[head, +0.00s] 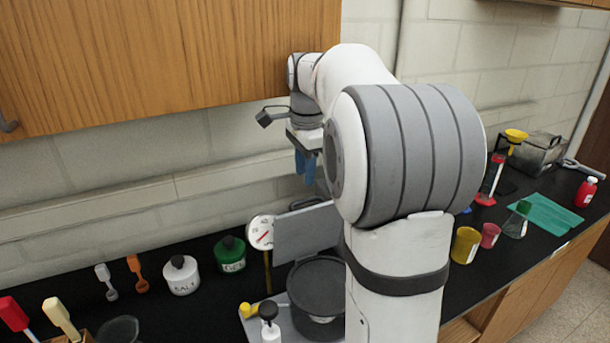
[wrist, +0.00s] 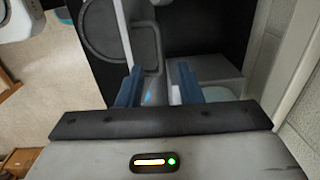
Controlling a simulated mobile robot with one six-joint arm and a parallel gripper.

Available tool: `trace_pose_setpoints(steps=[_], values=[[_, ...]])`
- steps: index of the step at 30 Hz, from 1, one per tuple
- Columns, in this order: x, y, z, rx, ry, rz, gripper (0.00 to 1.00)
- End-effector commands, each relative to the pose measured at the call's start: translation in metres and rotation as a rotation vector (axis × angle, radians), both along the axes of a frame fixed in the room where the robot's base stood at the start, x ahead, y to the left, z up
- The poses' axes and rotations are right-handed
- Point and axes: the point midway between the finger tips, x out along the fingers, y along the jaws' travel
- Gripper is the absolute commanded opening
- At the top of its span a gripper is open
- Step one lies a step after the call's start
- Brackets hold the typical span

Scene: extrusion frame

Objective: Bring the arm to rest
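My gripper (head: 305,168) hangs below my wrist at the back of the counter, in front of the wall and under the wooden wall cupboard. Its blue fingers point down. In the wrist view my gripper (wrist: 158,82) shows two blue fingers standing apart, with nothing held between them. The fingers are in the air above the counter. My own arm hides part of the counter in the head view.
A dark pot (head: 316,285) and a grey panel (head: 305,233) stand below my gripper. A dial thermometer (head: 260,232), a green jar (head: 230,255) and a salt jar (head: 181,275) stand left. Yellow (head: 466,245) and red cups (head: 490,235) stand right. The wooden cupboard (head: 150,60) is close above.

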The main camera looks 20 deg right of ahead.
Motion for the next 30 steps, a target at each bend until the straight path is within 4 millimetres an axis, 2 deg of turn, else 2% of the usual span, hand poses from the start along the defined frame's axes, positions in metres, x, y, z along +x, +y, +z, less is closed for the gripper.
trace_pose_setpoints(steps=[13,17,20,23,30], values=[[0.000,0.001,0.000,0.000,-0.002,0.004,0.33],[-0.008,0.008,-0.004,-0.006,-0.011,0.059,0.33],[-0.026,0.021,-0.015,-0.020,-0.029,0.177,0.33],[-0.055,0.041,-0.033,-0.045,-0.057,0.372,0.33],[-0.134,0.083,-0.090,-0.131,-0.126,0.880,0.33]])
